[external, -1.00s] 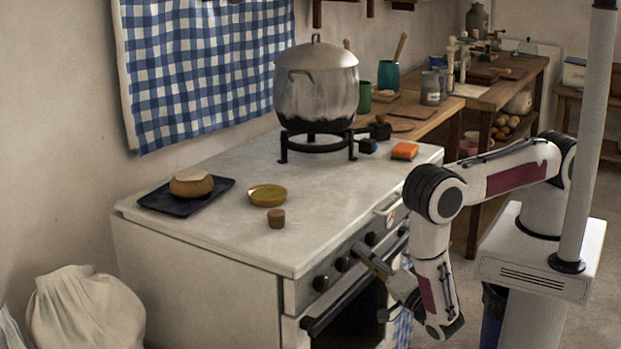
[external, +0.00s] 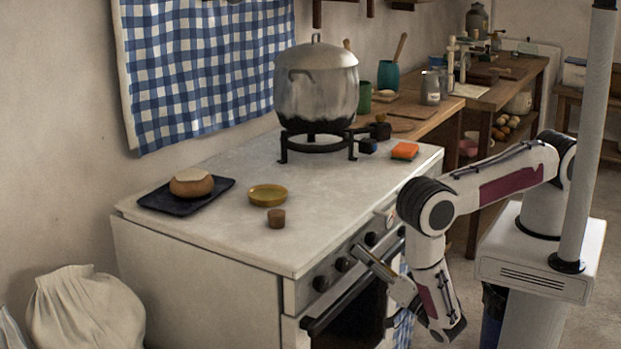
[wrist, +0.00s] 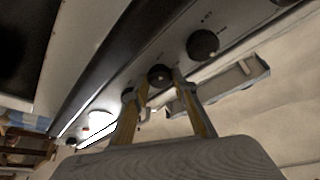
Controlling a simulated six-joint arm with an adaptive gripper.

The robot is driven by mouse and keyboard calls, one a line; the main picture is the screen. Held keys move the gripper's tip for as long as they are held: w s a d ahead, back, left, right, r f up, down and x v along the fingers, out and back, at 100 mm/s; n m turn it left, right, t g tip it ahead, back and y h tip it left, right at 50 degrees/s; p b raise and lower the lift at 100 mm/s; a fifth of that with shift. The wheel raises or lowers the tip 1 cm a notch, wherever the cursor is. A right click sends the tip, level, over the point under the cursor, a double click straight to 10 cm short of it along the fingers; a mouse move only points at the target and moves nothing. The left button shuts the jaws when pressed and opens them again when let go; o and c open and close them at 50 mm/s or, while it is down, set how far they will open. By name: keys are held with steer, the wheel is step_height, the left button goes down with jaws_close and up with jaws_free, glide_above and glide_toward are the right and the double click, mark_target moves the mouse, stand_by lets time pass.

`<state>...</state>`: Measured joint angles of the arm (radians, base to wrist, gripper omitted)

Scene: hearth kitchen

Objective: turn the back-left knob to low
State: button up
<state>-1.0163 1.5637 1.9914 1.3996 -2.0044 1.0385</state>
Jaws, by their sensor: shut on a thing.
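The stove's front panel carries a row of dark round knobs. In the wrist view my gripper (wrist: 154,86) has its two fingers on either side of one dark knob (wrist: 160,74) and is shut on it. A neighbouring knob (wrist: 203,43) with small pale markings stands free. In the external view my gripper (external: 358,250) reaches the panel from the front right; its fingers partly hide the knob it holds. Two free knobs, (external: 343,264) and (external: 321,283), show to its left, and another knob (external: 371,239) shows just right of the fingertips. The knob labels are too small to read.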

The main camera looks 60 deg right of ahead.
steer(key=o, duration=1.1)
steer(key=shift+s+a+f, duration=0.1)
steer(key=shift+s, duration=0.05)
steer(key=v, duration=1.1)
steer(key=shift+s, duration=0.35)
